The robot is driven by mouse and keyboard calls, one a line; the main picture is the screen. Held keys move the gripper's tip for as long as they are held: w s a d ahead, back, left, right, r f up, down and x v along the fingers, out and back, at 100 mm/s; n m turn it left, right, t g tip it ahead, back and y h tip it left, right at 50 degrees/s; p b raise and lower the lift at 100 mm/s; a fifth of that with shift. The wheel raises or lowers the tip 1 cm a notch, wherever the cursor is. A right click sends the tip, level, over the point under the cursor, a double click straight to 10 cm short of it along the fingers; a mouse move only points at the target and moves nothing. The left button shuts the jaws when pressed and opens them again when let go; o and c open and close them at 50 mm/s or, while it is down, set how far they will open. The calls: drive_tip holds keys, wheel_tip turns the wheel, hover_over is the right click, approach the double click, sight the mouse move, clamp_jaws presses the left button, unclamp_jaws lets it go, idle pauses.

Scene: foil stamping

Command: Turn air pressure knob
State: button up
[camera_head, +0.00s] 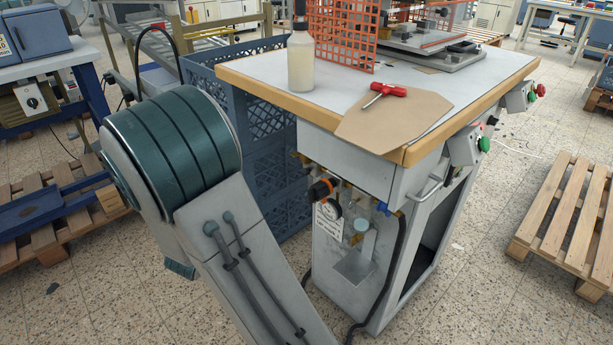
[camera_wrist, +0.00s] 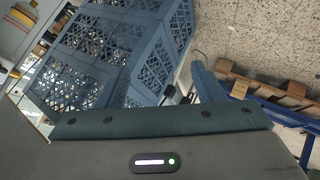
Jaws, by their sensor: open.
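The air pressure knob (camera_head: 320,189), black with an orange part, sticks out from the front of the grey machine cabinet (camera_head: 332,262) below the tabletop in the head view. A round pressure gauge (camera_head: 331,209) sits just below it, with a clear bowl (camera_head: 361,226) to its right. My arm stands to the left of the knob and apart from it. My gripper's fingers do not show in either view. The wrist view shows part of my own body along the bottom and does not show the knob.
Blue crates (camera_head: 281,171) are stacked behind my arm and fill much of the wrist view (camera_wrist: 110,50). The tabletop (camera_head: 262,72) overhangs the knob, with a bottle (camera_head: 301,64) and red-handled tool (camera_head: 388,90) on it. A black hose (camera_head: 396,255) hangs right. Pallets flank the area.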

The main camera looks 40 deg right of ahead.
drive_tip(key=s+d+r+g+h+p, duration=0.2)
drive_tip(key=s+d+r+h+p, duration=0.1)
drive_tip(key=d+h, duration=0.2)
drive_tip(key=n+g+h+p, duration=0.2)
drive_tip(key=g+h+p, duration=0.15)
drive_tip(key=h, duration=0.35)
approach(311, 203)
drive_tip(key=shift+g, duration=0.45)
drive_tip(key=d, duration=0.3)
drive_tip(key=w+d+r+b, duration=0.1)
drive_tip(key=d, duration=0.3)
drive_tip(key=d+r+b, duration=0.1)
drive_tip(key=d, duration=0.2)
drive_tip(key=shift+w+d, duration=0.15)
drive_tip(key=shift+w, duration=0.2)
drive_tip(key=c, duration=1)
